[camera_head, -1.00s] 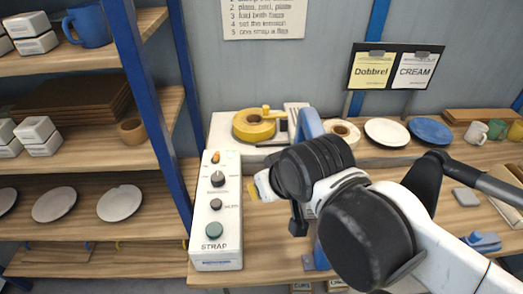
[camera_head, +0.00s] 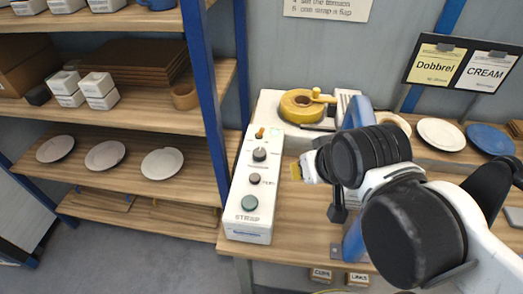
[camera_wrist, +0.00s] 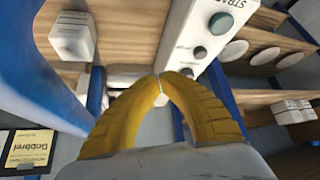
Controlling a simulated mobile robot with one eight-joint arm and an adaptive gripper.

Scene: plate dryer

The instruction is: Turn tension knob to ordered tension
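The white control box (camera_head: 243,222) marked STRAP stands at the left end of the workbench. On its top are an orange part (camera_head: 260,132), a black knob (camera_head: 260,154), a smaller dark knob (camera_head: 254,179) and a green button (camera_head: 249,203). The small labels beside them are too blurred to read, so I cannot tell the tension setting. My gripper (camera_head: 296,173) is just right of the box, apart from it. Its yellow fingers (camera_wrist: 159,82) meet at the tips in the wrist view, with nothing held. The green button (camera_wrist: 220,23) shows beyond them there.
A yellow tape roll (camera_head: 302,104) on a white machine stands behind the box. A blue upright post (camera_head: 210,90) of the shelf is close on the left. Plates (camera_head: 440,134) lie at the back right. Signs reading Dobbrel (camera_head: 435,67) and CREAM hang on the wall.

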